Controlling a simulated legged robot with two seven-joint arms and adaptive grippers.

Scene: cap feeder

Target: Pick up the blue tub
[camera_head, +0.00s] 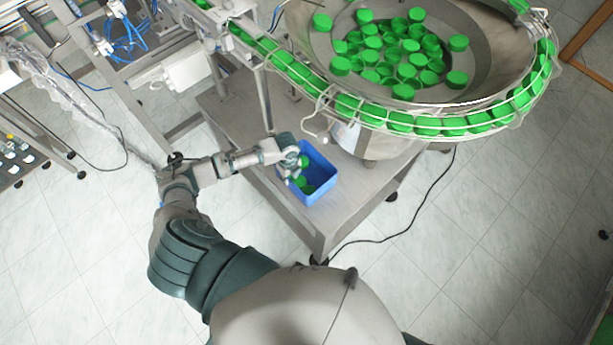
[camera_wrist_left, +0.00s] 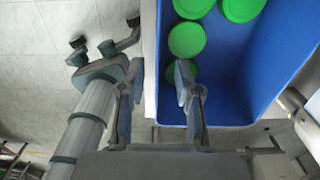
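The blue tub (camera_head: 316,193) stands on the grey metal table below the bowl, with several green caps in its bottom. It fills the right of the left wrist view (camera_wrist_left: 245,75), where caps lie along its upper part. My left gripper (camera_head: 298,163) is at the tub's left side and covers part of it. In the left wrist view the gripper's fingers (camera_wrist_left: 158,80) are apart. One finger is over the tub's inside, and the other is outside its left wall. Contact with the wall cannot be told. My right gripper is not in view.
The metal table (camera_head: 345,205) has bare surface around the tub. A large feeder bowl (camera_head: 470,85) with green caps stands close behind and right. A cap rail (camera_head: 290,65) runs to the upper left. A black cable (camera_head: 410,225) lies on the tiled floor.

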